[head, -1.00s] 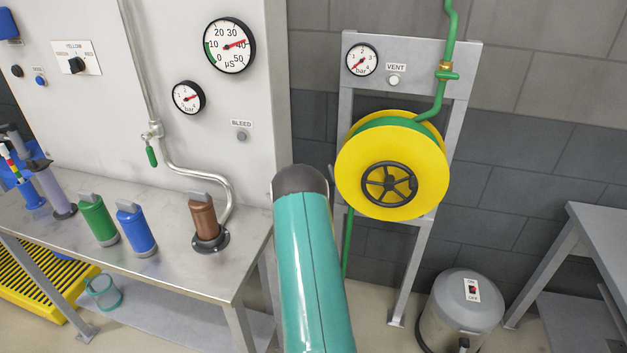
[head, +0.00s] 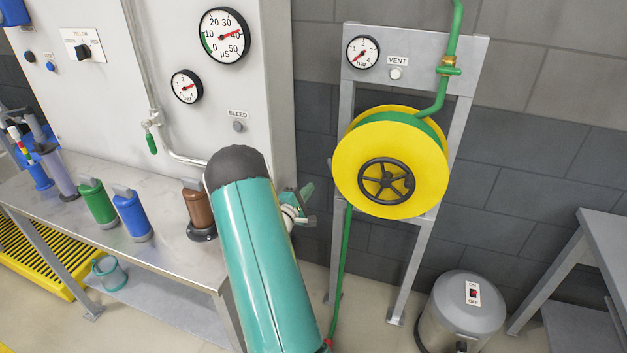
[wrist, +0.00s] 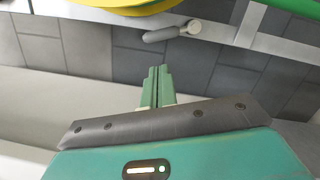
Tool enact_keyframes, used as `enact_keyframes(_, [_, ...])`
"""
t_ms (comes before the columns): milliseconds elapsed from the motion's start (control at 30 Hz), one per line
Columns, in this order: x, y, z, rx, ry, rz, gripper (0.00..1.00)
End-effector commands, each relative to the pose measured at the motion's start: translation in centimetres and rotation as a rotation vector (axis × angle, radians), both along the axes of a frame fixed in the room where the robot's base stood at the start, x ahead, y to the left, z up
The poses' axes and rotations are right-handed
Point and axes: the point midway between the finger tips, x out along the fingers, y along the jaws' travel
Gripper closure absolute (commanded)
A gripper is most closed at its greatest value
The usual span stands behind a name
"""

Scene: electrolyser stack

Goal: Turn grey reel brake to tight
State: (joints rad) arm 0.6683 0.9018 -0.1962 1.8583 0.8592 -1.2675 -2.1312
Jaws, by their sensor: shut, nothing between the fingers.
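A yellow reel (head: 345,185) with green hose wound on it hangs on a grey frame, a dark handwheel (head: 386,187) at its middle. In the wrist view a short grey lever (wrist: 162,34) with a round pivot sits on the frame close to the reel's yellow rim (wrist: 140,9); I take it for the grey reel brake. I cannot make it out clearly in the head view. My gripper (wrist: 158,70) has its green fingers together and empty, pointing toward the lever with a gap between. In the head view my gripper (head: 307,200) shows left of the reel, partly behind my arm.
A workbench (head: 160,180) with several coloured cylinders stands at the left, under a panel with gauges. A grey bin (head: 460,310) stands below right of the reel frame (head: 430,235). A second table (head: 590,245) is at the far right. A green hose hangs beside the frame.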

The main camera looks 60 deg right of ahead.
Motion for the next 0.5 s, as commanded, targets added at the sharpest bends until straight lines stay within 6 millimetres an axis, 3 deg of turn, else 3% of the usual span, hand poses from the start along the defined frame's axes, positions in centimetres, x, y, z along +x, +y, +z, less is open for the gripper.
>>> enact_keyframes(500, [-0.6,-8.5,0.5,0.0,-0.003,-0.003,1.0])
